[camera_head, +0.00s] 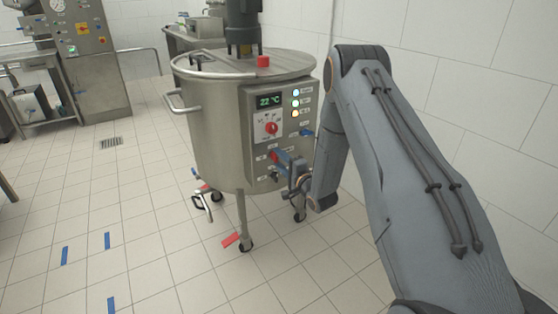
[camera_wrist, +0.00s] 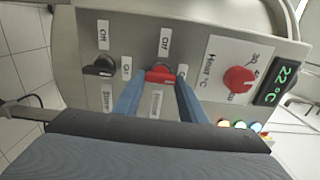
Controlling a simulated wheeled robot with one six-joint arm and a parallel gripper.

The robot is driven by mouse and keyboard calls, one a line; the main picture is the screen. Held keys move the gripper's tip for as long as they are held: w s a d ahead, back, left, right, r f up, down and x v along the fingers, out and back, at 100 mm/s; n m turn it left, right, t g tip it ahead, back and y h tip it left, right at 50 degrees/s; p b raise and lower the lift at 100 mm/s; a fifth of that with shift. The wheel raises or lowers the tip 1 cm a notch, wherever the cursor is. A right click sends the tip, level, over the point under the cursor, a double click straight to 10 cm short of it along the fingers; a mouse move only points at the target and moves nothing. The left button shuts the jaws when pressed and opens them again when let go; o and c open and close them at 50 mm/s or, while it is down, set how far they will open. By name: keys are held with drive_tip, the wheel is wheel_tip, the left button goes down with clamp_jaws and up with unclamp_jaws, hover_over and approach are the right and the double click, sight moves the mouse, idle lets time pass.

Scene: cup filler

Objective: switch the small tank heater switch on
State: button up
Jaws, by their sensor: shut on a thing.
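The small steel tank (camera_head: 215,130) stands on wheeled legs, with a control panel on its side. On the panel, a red rotary switch (camera_wrist: 160,75) has an "Off" label above it and a partly hidden label at its right. The label under it is too small to read surely. My gripper (camera_wrist: 160,80) is at the panel, its two blue fingers closed on the red switch from both sides. In the head view my gripper (camera_head: 279,157) reaches the panel's lower part. The switch handle looks roughly crosswise in the wrist view; its exact setting is unclear.
A black switch (camera_wrist: 100,67) sits left of the red one. A red temperature dial (camera_wrist: 238,79) and a 22 °C display (camera_wrist: 276,84) are to the right. Lit lamps (camera_head: 296,102) show beside the display. Tiled floor (camera_head: 130,220) is open at left; a wall is close at right.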

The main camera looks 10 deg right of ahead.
drive_tip(key=o, duration=1.1)
drive_tip(key=shift+c, duration=0.2)
drive_tip(key=shift+s, duration=0.1)
drive_tip(key=v, duration=0.7)
drive_tip(key=shift+s, duration=0.3)
drive_tip(key=shift+d, duration=0.1)
